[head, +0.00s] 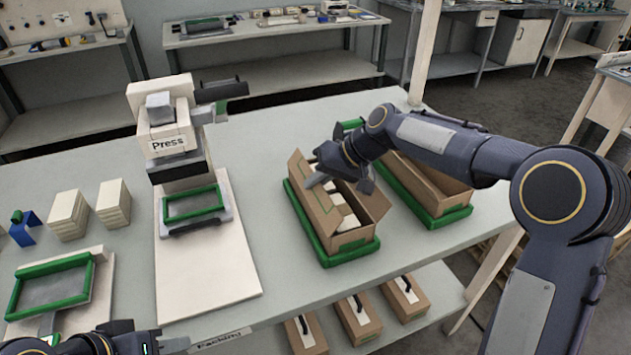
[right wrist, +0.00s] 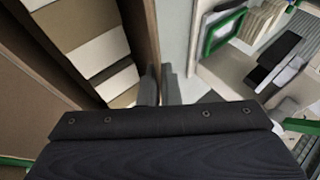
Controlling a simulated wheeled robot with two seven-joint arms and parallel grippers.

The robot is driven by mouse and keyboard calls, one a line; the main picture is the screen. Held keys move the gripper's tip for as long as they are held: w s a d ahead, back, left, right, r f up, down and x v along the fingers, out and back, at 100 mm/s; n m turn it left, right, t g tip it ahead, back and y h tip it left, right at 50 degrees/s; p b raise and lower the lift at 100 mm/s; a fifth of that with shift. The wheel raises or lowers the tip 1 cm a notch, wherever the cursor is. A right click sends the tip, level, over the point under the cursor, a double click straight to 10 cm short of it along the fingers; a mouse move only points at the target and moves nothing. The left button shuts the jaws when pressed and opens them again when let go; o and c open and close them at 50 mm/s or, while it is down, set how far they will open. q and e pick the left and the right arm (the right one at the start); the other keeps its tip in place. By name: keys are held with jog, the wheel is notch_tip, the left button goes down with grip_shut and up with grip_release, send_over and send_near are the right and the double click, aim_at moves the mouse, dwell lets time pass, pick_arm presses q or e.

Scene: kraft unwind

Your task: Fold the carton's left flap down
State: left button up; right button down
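The open carton (head: 325,219) sits on a green-rimmed tray (head: 345,259) right of the table's middle, with pale blocks (head: 349,221) inside. Its right flap (head: 372,196) leans outward. Its left flap (head: 299,171) stands up along the left side, partly covered by my gripper. My right gripper (head: 314,182) is at the upper edge of that left side. In the right wrist view its fingers (right wrist: 162,86) are close together beside the brown panel (right wrist: 142,38); contact is unclear. My left gripper (head: 170,346) is at the bottom left edge, mostly cut off.
A second open carton (head: 432,184) on a green tray stands close on the right. The press (head: 168,135) and its board are to the left, with block stacks (head: 68,214) and a green frame (head: 50,284) further left. Packed cartons (head: 357,318) stand on the lower shelf.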

jog(key=c, duration=1.6)
grip_release()
jog(key=shift+c, duration=0.2)
jog(key=v, duration=0.7)
jog(key=shift+d+r, duration=0.25)
jog(key=shift+r, duration=0.05)
jog(key=shift+s, duration=0.1)
